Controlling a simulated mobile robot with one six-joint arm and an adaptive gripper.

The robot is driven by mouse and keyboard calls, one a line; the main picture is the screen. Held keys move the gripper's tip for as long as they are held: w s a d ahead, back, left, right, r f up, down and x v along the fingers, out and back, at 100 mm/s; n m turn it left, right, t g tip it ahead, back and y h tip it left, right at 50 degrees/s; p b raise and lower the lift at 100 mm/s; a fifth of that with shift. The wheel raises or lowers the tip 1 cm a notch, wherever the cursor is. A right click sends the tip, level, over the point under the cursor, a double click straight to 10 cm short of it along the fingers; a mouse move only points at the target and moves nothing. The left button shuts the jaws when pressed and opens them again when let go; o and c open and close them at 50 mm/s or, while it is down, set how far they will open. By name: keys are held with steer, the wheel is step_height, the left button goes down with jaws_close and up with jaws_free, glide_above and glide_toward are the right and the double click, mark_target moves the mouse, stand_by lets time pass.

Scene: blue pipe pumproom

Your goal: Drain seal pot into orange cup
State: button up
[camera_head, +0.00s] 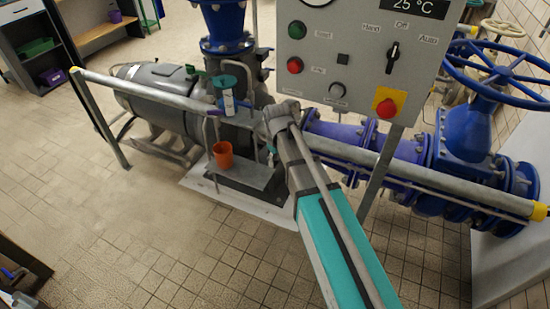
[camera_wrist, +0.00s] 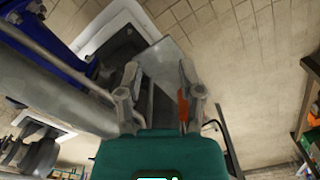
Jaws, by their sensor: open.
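The orange cup (camera_head: 222,154) stands upright on a grey metal shelf (camera_head: 252,176) beside the pump. Above it is a small clear pot with a teal top (camera_head: 228,102), which looks like the seal pot; its drain is too small to make out. In the wrist view my gripper (camera_wrist: 161,98) is open, with its fingers apart and nothing visibly held. An orange strip of the cup (camera_wrist: 183,108) shows by the right finger, partly hidden by it. I cannot tell whether they touch. In the head view my arm hides most of the gripper.
A grey handrail (camera_head: 150,92) runs past the pot. The control panel (camera_head: 355,55) stands to the right on a post. Blue pipework with a large handwheel (camera_head: 505,70) is at the right. A grey motor (camera_head: 160,90) is at the left. The tiled floor in front is clear.

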steer(key=shift+w+f, duration=0.1)
steer(key=shift+f, duration=0.1)
steer(key=c, duration=0.4)
steer(key=shift+w+f+n+t+h+b, duration=0.2)
steer(key=shift+n+t+h+b, duration=0.1)
steer(key=shift+n+t+b, duration=0.15)
jaws_close()
steer(key=w+a+r+n+t+h+b, duration=0.1)
steer(key=w+a+n+t+h+b, duration=0.15)
steer(key=n+t+b, duration=0.35)
steer(key=w+a+r+n+t+h+b, duration=0.1)
steer(key=w+a+n+t+b, duration=0.2)
steer(key=n, duration=0.5)
steer(key=s+a+r+n+t+y+b, duration=0.1)
steer(key=a+r+n+t+y, duration=0.1)
steer(key=a+n, duration=0.5)
steer(key=s+a+r+n+t+y+b, duration=0.2)
steer(key=a+n+t+y, duration=0.2)
steer(key=a+n+t, duration=0.2)
steer(key=shift+s+a+n, duration=0.25)
steer(key=shift+a+n, duration=0.85)
steer(key=shift+n, duration=0.15)
steer(key=shift+r, duration=0.1)
